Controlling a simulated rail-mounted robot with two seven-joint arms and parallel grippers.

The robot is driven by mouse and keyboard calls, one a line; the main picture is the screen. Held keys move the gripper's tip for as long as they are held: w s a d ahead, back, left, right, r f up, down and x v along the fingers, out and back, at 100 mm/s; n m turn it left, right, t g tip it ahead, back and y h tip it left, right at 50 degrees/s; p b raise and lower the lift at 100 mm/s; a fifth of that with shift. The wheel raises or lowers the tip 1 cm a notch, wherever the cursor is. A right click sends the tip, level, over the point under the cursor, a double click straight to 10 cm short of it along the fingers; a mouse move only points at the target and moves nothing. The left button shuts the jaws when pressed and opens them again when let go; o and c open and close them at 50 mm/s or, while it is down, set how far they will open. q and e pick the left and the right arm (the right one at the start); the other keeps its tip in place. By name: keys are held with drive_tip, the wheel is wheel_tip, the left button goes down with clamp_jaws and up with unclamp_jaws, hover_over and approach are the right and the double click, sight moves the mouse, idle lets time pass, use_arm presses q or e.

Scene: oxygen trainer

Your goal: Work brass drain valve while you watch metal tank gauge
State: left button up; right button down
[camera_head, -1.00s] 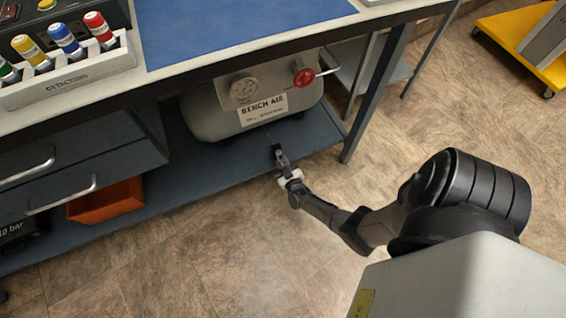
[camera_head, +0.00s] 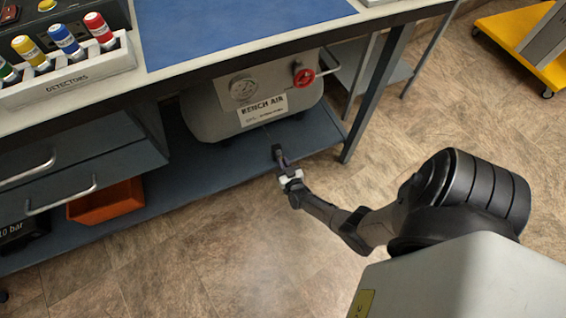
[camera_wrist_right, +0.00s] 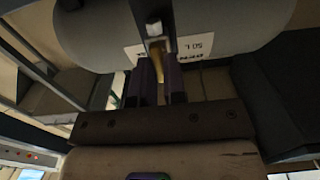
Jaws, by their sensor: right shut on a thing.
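The grey metal tank (camera_head: 205,117) labelled BENCH AIR sits on the blue shelf under the bench. Its round gauge (camera_head: 243,88) is on the front panel; the needle is too small to read. My right gripper (camera_head: 279,153) is low in front of the tank, near the shelf's front edge. In the right wrist view, its two dark fingers (camera_wrist_right: 160,88) are shut on the brass drain valve (camera_wrist_right: 158,62) below the tank (camera_wrist_right: 215,28). The valve cannot be made out in the head view. My left gripper is out of view.
A red knob (camera_head: 303,75) is on the tank's front right. A bench leg (camera_head: 375,95) stands right of the gripper. Drawers (camera_head: 70,165) and an orange bin (camera_head: 105,201) are at left. A detector rack (camera_head: 70,78) stands on the bench. The floor in front is clear.

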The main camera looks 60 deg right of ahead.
drive_tip(key=c, duration=1.2)
unclamp_jaws()
drive_tip(key=shift+p+v, duration=2.35)
drive_tip(key=shift+v, duration=4.6)
drive_tip(key=shift+d, duration=0.1)
